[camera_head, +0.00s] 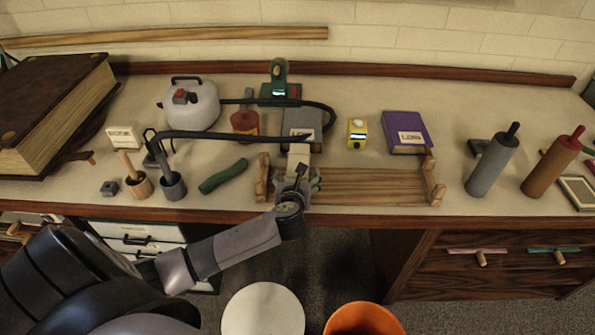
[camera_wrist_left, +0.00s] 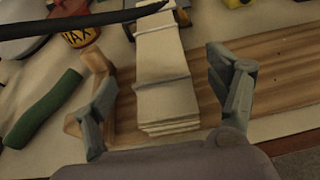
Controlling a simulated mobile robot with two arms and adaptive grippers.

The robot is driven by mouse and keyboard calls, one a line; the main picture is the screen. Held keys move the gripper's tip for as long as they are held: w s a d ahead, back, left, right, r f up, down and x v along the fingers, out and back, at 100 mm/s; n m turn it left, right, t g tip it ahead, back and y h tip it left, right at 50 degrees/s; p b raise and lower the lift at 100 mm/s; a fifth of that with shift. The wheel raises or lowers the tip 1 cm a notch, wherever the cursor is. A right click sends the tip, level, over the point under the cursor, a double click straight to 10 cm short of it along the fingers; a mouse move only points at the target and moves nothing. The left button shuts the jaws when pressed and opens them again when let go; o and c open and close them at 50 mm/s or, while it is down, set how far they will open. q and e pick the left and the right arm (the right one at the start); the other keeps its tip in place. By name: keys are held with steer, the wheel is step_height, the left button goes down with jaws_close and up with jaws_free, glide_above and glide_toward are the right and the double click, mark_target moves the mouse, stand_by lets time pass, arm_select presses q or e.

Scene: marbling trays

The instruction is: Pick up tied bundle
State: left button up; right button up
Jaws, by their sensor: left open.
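The tied bundle is a stack of cream sheets (camera_wrist_left: 160,62) with thin ties across it. In the left wrist view it runs away from me, with its near end over a wooden board (camera_wrist_left: 275,83). In the head view its pale top (camera_head: 299,153) shows just beyond my left gripper (camera_head: 299,183), which partly hides it. In the left wrist view my left gripper (camera_wrist_left: 163,88) is open, with one finger on each side of the bundle's near part. Gaps show between the fingers and the bundle. My right gripper is in neither view.
A black hose (camera_head: 235,135) from the white kettle (camera_head: 192,106) crosses close to the bundle's far part. A green roll (camera_head: 223,176) lies to the left. A purple box (camera_head: 405,131) and yellow item (camera_head: 356,134) stand right. Wooden end posts (camera_head: 434,183) flank the board.

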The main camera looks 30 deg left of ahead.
arm_select(q)
steer(key=shift+f+x, duration=0.1)
steer(key=shift+x, duration=1.4)
steer(key=shift+f+x, duration=0.15)
steer(key=shift+x, duration=1.35)
steer(key=shift+s, duration=0.1)
steer(key=shift+a+r, duration=0.1)
steer(key=shift+r, duration=0.05)
steer(key=c, duration=1.6)
